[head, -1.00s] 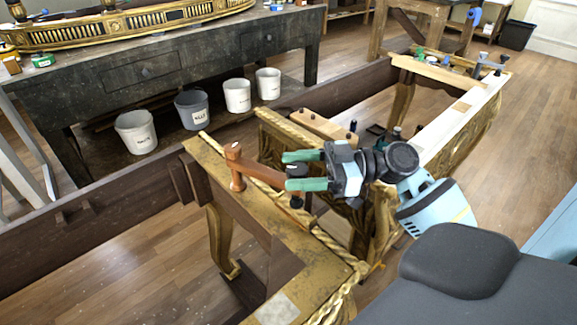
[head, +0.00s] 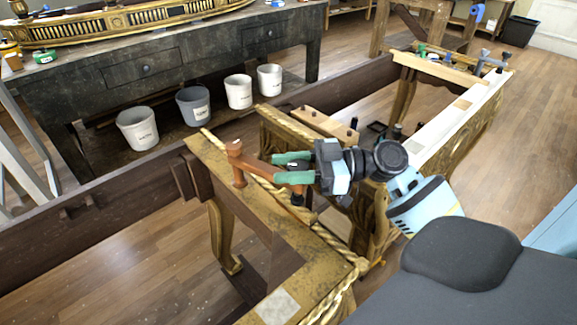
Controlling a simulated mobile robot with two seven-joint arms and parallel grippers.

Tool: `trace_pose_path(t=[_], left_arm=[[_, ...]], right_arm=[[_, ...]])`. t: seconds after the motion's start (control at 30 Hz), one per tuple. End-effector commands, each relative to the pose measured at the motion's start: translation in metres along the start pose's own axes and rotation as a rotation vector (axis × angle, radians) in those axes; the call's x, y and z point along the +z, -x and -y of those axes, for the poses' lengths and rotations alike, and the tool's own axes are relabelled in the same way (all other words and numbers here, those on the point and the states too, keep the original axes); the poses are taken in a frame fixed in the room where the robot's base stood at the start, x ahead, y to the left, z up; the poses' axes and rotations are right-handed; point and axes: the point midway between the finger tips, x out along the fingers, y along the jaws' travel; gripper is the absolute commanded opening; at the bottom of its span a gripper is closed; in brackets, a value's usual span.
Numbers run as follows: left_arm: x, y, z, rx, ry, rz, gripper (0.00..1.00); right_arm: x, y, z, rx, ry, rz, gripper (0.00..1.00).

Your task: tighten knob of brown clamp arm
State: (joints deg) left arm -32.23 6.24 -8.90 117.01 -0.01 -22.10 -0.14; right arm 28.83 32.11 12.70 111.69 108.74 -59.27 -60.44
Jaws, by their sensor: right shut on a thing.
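The brown clamp arm (head: 262,169) runs along the gilt console's near end, with an upright post (head: 235,160) at its left end. Its dark knob (head: 293,166) is at the right end, mostly hidden between green fingertips. My right gripper (head: 292,168) comes in from the right and is shut on that knob, one finger on the far side and one on the near side. A black part of the clamp (head: 298,200) shows below the near finger. My left gripper is out of view.
The gilt console frame (head: 215,160) lies under the clamp, with carved rope edging. More clamps (head: 485,60) stand at its far right end. Bare wooden floor shows at lower left.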

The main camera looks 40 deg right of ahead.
Motion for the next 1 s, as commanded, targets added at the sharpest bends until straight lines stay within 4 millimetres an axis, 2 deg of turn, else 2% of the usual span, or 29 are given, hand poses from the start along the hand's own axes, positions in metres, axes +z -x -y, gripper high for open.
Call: trace_pose_path(t=[0.67,1.0], left_arm=[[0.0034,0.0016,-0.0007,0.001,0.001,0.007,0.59],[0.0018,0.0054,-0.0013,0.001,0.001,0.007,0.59]], right_arm=[[0.0005,0.0,-0.0002,0.046,-0.001,0.0,0.14],[-0.0008,0.0007,-0.0028,0.244,0.0,-0.001,0.14]])
